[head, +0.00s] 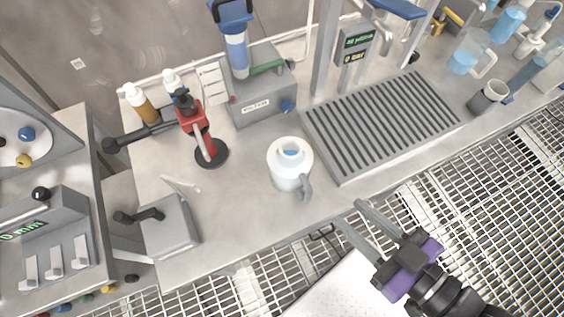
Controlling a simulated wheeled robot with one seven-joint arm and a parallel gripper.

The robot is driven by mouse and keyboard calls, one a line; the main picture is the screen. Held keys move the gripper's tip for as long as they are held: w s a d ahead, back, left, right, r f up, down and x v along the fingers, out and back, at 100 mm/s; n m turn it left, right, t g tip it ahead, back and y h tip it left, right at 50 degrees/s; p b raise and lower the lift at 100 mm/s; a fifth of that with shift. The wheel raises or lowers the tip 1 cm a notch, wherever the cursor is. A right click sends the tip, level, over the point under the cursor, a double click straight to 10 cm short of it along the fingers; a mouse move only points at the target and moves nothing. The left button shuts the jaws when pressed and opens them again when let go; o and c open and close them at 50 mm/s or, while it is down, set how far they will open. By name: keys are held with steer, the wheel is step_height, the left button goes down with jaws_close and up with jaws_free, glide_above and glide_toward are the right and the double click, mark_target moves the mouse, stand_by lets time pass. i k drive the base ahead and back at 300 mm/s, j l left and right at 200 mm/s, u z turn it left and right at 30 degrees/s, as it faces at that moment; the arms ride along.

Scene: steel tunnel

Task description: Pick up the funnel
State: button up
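I cannot make out a clear funnel shape. A white, rounded vessel (290,166) stands upright on the steel counter (245,205), near its front edge. My gripper (348,212), with a purple body, is at the lower right, apart from the vessel. Its two grey fingers are spread with nothing between them, pointing up and left over the counter's front edge.
A red clamp-like tool (194,120) on a black round base stands left of the vessel. A grey filter box (262,108) is behind it, and a slatted drain tray (385,120) is to its right. A grey lever box (170,230) stands front left. Grating lies in front.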

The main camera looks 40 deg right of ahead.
mark_target(495, 90)
steer(key=z, duration=1.7)
